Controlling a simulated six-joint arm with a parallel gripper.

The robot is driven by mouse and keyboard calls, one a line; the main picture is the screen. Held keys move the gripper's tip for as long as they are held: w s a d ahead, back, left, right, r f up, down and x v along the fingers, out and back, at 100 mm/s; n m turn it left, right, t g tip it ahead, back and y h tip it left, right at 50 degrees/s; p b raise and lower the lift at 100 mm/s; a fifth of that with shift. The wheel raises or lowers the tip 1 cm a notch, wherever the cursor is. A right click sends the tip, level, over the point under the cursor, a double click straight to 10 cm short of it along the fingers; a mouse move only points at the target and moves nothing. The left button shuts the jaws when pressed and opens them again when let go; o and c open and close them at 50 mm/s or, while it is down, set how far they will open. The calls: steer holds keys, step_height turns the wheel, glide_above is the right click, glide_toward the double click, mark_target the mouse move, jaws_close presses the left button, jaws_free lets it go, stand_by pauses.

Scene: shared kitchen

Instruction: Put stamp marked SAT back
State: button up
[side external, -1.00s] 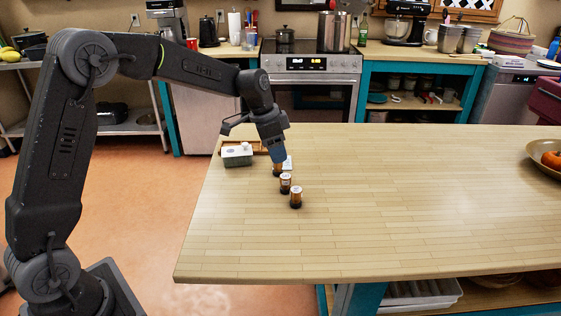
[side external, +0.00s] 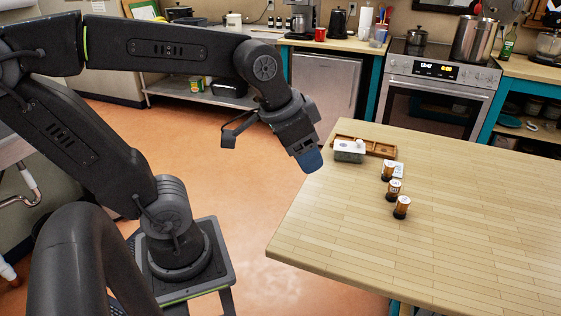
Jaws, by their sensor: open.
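Three small stamps with brown bodies, dark bases and pale tops stand upright in a slanting row on the table: the rear stamp (side external: 388,172), the middle stamp (side external: 394,190) and the front stamp (side external: 402,208). Their markings are too small to read, so I cannot tell which is SAT. A wooden tray (side external: 382,148) with compartments lies behind them, partly hidden by a box. My gripper (side external: 312,163) has blue fingertips and points down near the table's left edge, left of the box and apart from the stamps. It is open, with nothing visible in it.
A grey box (side external: 349,156) with a white top stands in front of the tray. A small white card or pad (side external: 399,170) lies beside the rear stamp. The wooden table (side external: 440,255) is clear in front and to the right. A stove (side external: 440,85) stands behind.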

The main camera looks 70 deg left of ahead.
steer(key=shift+n+t, duration=0.3)
steer(key=shift+n, duration=0.3)
steer(key=s, duration=0.1)
steer(key=s+f, duration=0.1)
steer(key=s, duration=0.2)
steer(key=shift+s+f, duration=0.2)
steer(key=shift+f, duration=0.1)
stand_by(0.4)
